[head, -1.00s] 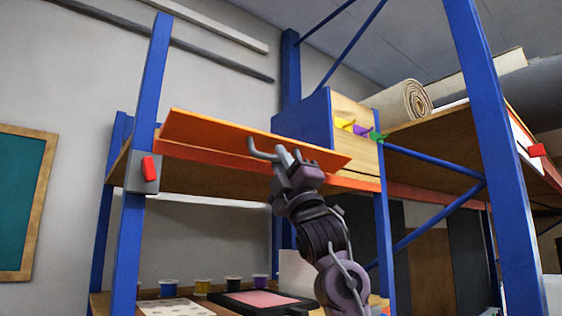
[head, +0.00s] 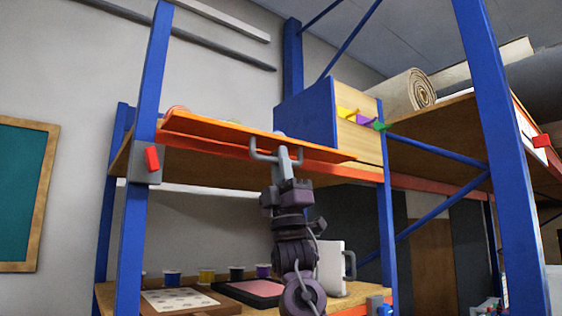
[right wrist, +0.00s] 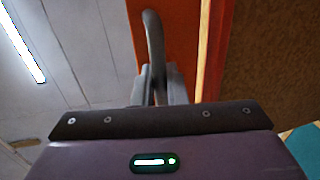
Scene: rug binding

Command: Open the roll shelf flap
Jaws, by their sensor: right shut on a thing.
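The roll shelf flap (head: 212,128) is a long orange panel along the front of the upper shelf, between the blue posts. It is tipped outward and shows as a thin, nearly flat strip. A grey bar handle (head: 262,156) is on it. My right gripper (head: 284,158) is shut on this handle from below. In the right wrist view the fingers (right wrist: 155,86) close around the grey handle (right wrist: 152,35), with the orange flap (right wrist: 180,45) right behind it. My left gripper is not in view.
A blue-sided box with a wooden front (head: 305,110) and coloured hooks stands at the flap's right. A rolled rug (head: 410,92) lies farther right. A red latch (head: 152,158) sits on the left post. Thread spools (head: 207,276) and a white mug-like item (head: 331,268) are below.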

